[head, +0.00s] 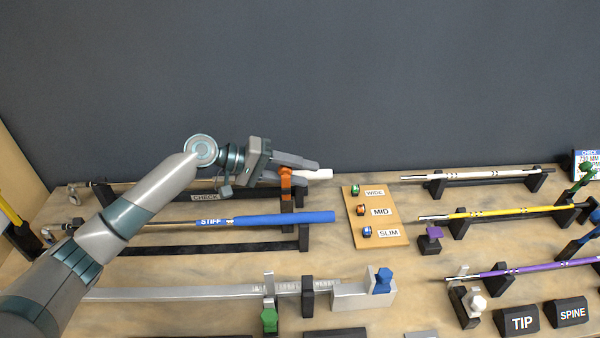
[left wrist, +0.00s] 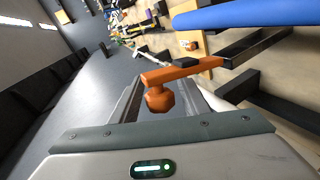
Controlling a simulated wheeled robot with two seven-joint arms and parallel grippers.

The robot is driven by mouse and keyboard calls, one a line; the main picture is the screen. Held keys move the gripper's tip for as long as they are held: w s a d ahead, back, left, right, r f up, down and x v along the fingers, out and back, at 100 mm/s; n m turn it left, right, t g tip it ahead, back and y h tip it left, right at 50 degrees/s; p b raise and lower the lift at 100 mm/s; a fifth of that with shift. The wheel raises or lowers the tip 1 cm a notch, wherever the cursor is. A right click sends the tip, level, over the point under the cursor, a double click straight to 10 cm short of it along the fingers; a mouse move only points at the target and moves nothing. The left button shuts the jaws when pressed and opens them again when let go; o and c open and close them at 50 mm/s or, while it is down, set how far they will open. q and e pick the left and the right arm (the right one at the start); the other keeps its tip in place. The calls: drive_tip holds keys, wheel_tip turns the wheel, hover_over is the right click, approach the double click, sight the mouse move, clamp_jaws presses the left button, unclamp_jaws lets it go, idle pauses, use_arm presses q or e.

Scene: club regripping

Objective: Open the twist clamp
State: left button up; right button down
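An orange twist clamp (head: 286,183) stands on the black rack at the back of the bench, beside a white grip end (head: 320,174). In the left wrist view its orange arm and rounded knob (left wrist: 160,99) face my gripper. My left gripper (head: 300,164) is at the clamp, with its fingers apart. In the left wrist view the knob sits between the two fingers, with gaps visible on both sides. Whether the clamp's jaw is loose or tight cannot be told. My right gripper is in neither view.
A club with a blue grip (head: 290,218) lies on the rack in front of the clamp. A small wooden board (head: 362,232) with WIDE, MID and SLIM labels lies to the right. Clubs in white, yellow and purple rest on stands further right. A grey wall rises behind the bench.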

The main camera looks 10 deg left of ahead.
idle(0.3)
use_arm(q)
drive_tip(key=b+v, duration=0.6)
drive_tip(key=v, duration=1.1)
drive_tip(key=shift+a+b, duration=0.2)
drive_tip(key=shift+b, duration=0.1)
drive_tip(key=shift+s, duration=0.15)
